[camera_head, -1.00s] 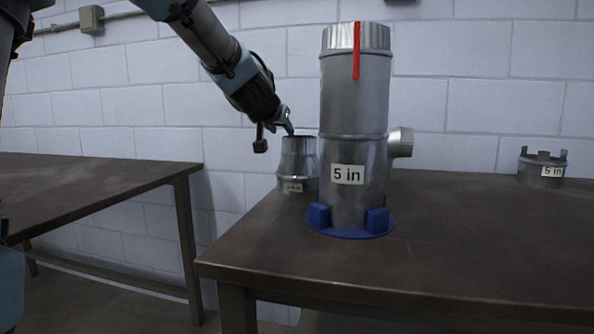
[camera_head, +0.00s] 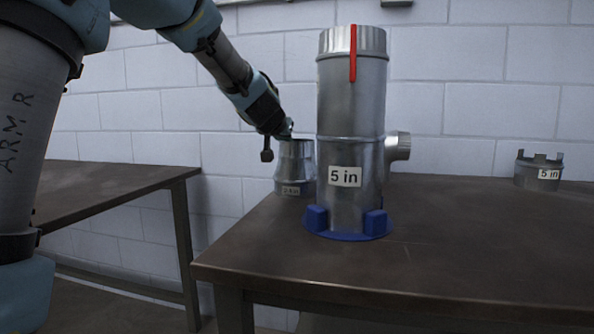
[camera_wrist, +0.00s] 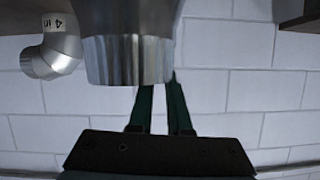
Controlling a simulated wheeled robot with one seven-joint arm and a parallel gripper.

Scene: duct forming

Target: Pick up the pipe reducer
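The pipe reducer (camera_head: 294,165) is a grey metal cone-shaped piece with a narrower top. It stands upright on the table at its left back edge, left of the tall duct, with a small label low on its side. In the wrist view its crimped end (camera_wrist: 127,60) fills the top middle. My gripper (camera_head: 289,131) is at the reducer's top rim, coming from the upper left. In the wrist view my gripper's two dark green fingers (camera_wrist: 160,80) are apart with a gap between them. One finger's tip is hidden at the rim; the other shows beside the right edge. Contact cannot be told.
A tall duct (camera_head: 352,100) marked 5 in, with a red strip and side stub, stands in a blue base (camera_head: 347,235) close beside the reducer. A collar (camera_head: 538,172) is at the far right. A 4 in elbow (camera_wrist: 55,50) shows in the wrist view. The table (camera_head: 470,250) is clear in front.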

